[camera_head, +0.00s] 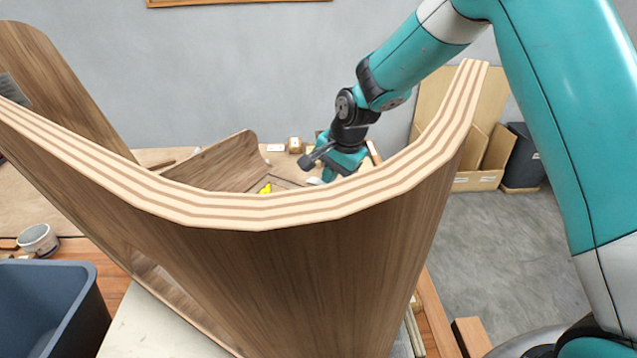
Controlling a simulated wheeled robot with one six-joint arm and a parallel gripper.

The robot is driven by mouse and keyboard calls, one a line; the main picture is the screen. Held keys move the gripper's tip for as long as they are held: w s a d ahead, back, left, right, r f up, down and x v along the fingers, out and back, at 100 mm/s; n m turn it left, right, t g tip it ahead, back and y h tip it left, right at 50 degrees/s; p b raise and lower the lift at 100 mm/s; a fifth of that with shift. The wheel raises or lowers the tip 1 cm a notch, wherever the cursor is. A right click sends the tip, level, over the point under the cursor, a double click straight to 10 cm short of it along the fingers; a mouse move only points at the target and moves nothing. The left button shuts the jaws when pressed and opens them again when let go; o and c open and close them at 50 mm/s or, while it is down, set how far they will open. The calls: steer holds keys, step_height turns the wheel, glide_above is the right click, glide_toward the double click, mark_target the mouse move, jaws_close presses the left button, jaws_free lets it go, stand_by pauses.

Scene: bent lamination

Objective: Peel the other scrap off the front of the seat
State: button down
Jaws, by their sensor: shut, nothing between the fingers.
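The bent plywood seat (290,270) fills the front of the view, its pale striped laminated edge (260,211) curving up at both sides. My gripper (331,169) is beyond this edge, right of the middle; its fingers are mostly hidden behind the edge and its own wrist. It is shut with nothing held. I cannot make out a scrap on the seat; the faces turned away are hidden. A small dark grey piece (14,90) sits at the seat's edge at far left; I cannot tell what it is.
A dark blue-grey bin (50,310) and a small pale cup (38,240) stand at lower left. Cardboard (475,180) and a dark bin (525,158) stand at right, with bare floor in front.

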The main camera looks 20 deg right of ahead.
steer(key=shift+r+p, duration=1.55)
steer(key=shift+r, duration=0.8)
